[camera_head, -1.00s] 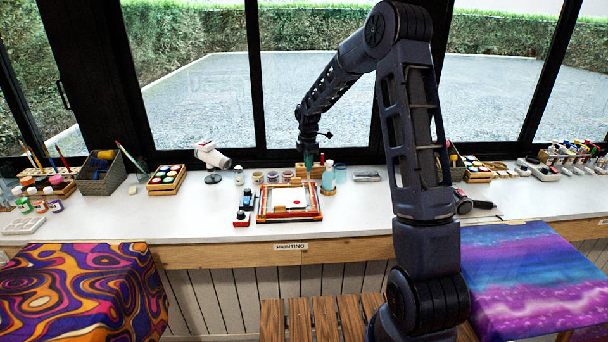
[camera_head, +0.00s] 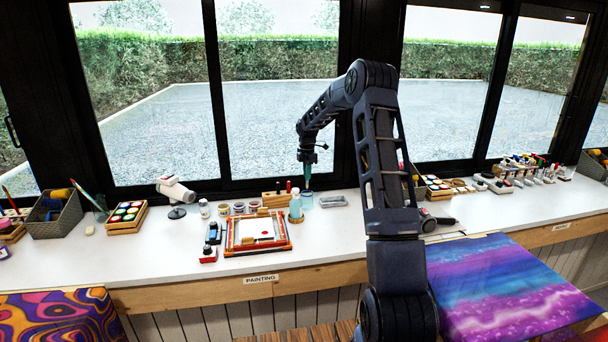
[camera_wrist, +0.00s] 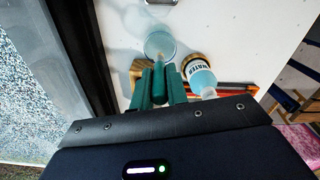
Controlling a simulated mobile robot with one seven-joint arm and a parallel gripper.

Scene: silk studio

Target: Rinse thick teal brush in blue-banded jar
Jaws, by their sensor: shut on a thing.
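My gripper (camera_head: 307,170) is over the back of the table, shut on the thick teal brush (camera_head: 308,182), which points down. In the wrist view the brush (camera_wrist: 158,72) sits between the two green fingers, and its tip overlaps the mouth of a clear bluish jar (camera_wrist: 168,37). In the head view the jar (camera_head: 307,202) stands directly below the brush. The brush's lower end is at about rim height; I cannot tell how far it is inside. The band on the jar is too small to make out.
A water bottle (camera_head: 295,209) stands close beside the jar, on its left in the head view. A wooden block (camera_head: 271,200) is behind it, a grey tray (camera_head: 333,201) to the right. A framed screen (camera_head: 231,247) lies front left. The tabletop front right of the jar is clear.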

